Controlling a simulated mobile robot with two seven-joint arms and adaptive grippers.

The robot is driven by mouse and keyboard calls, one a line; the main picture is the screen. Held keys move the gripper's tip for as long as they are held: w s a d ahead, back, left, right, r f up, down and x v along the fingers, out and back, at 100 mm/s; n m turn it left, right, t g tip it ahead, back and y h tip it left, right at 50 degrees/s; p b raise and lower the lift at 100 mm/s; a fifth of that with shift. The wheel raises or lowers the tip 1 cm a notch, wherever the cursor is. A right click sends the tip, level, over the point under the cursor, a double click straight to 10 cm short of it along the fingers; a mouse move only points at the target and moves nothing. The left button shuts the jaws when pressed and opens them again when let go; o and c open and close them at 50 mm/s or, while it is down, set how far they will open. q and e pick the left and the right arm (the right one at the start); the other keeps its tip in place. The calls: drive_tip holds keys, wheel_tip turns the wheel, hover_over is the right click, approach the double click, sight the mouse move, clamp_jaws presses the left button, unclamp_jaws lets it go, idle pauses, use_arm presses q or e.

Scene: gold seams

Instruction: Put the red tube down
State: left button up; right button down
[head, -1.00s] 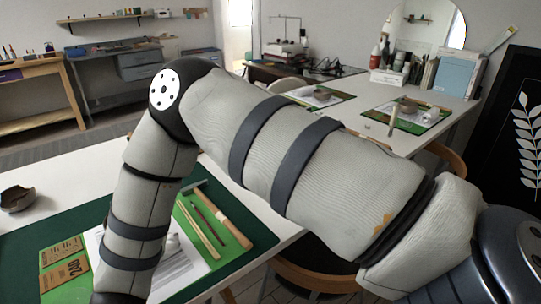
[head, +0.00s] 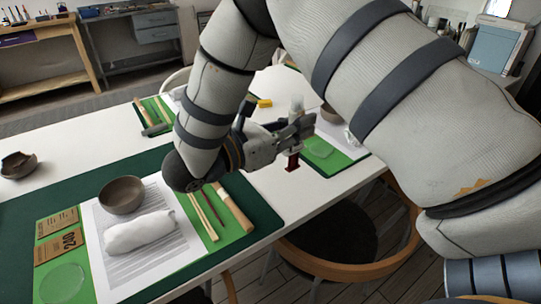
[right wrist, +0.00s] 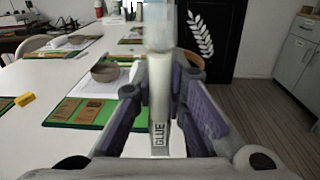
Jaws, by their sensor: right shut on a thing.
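My right gripper (head: 290,134) is shut on the tube, above the white table near its front edge. In the head view, the tube's dark red end (head: 292,163) shows below the fingers and a pale, clear part shows above them. In the right wrist view, the tube (right wrist: 159,105) stands upright between the fingers of my right gripper (right wrist: 164,82). It looks whitish there, with a GLUE label. I cannot tell whether its lower end touches the table. My left gripper is not in view.
A green mat (head: 262,222) holds a bowl (head: 121,195), a white wrapped bundle (head: 139,232), cards and tools. Another green mat (head: 345,155) lies just right of the tube. A yellow block (head: 264,103) lies behind. A chair (head: 345,262) stands by the front edge.

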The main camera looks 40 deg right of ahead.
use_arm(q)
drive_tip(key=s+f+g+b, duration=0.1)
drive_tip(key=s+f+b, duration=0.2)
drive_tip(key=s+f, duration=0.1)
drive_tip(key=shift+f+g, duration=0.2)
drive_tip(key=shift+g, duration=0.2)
use_arm(e)
drive_tip(key=w+d+f, duration=0.1)
drive_tip(key=w+f, duration=0.7)
drive_tip(key=f, duration=0.2)
drive_tip(key=shift+f, duration=0.15)
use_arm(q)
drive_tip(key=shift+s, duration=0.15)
use_arm(e)
drive_tip(key=shift+s+f, duration=0.15)
drive_tip(key=shift+f, duration=0.5)
drive_tip(key=c, duration=1.6)
unclamp_jaws()
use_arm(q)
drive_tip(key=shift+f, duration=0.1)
